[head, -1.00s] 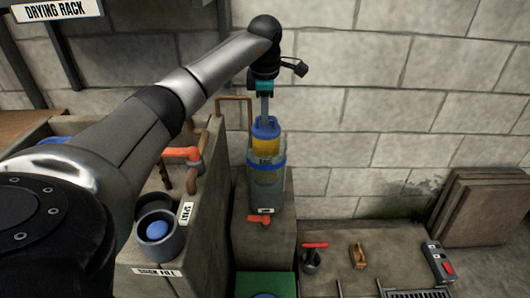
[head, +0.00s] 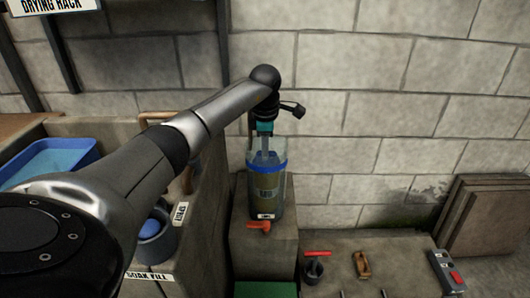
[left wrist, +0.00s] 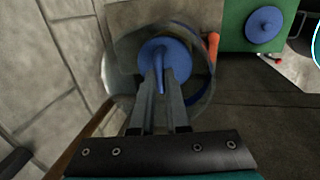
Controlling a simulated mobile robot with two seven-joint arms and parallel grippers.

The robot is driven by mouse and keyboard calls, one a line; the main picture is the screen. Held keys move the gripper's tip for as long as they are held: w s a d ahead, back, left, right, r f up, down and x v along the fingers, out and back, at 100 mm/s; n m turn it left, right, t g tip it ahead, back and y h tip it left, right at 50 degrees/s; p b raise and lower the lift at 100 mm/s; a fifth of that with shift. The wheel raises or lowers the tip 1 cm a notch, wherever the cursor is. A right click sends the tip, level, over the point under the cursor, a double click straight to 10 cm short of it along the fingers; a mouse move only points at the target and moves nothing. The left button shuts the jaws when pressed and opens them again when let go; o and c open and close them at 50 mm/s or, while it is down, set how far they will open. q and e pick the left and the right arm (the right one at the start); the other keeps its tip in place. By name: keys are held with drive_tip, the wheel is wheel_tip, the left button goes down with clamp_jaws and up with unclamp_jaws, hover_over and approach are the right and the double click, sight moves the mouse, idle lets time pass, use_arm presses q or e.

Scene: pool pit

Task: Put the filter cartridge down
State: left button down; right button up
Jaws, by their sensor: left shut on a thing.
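A clear filter housing (head: 268,205) with a blue band near its top stands upright on a stone block. My left gripper (head: 265,152) reaches down into its open top. In the left wrist view the gripper (left wrist: 163,82) is shut on the raised fin of the filter cartridge's blue cap (left wrist: 178,52). The clear housing wall (left wrist: 207,88) surrounds the cap. The cartridge is inside the housing; its body is hard to make out through the wall in the head view. I cannot tell whether it touches the bottom. My right gripper is not in view.
An orange valve handle (head: 259,226) sticks out at the housing's foot. A stone soak tank (head: 148,277) stands left, with a blue tray (head: 50,158) behind. A red-handled tool (head: 315,265), a wooden item (head: 362,264) and a control box (head: 447,270) lie right. The wall is close behind.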

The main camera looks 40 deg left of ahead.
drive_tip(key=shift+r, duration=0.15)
use_arm(q)
drive_tip(key=shift+f, duration=0.2)
drive_tip(key=shift+f, duration=0.15)
drive_tip(key=c, duration=0.9)
unclamp_jaws()
drive_tip(key=shift+r, duration=0.6)
drive_tip(key=shift+s+d+r+p, duration=0.3)
drive_tip(key=shift+r+p, duration=0.6)
drive_tip(key=shift+r, duration=0.95)
drive_tip(key=shift+s+d+r+p, duration=0.25)
drive_tip(key=shift+r+p, duration=0.7)
drive_tip(key=shift+r, duration=0.95)
drive_tip(key=shift+s+d+r+p, duration=0.3)
drive_tip(key=shift+r+p, duration=0.6)
drive_tip(key=shift+r, duration=0.95)
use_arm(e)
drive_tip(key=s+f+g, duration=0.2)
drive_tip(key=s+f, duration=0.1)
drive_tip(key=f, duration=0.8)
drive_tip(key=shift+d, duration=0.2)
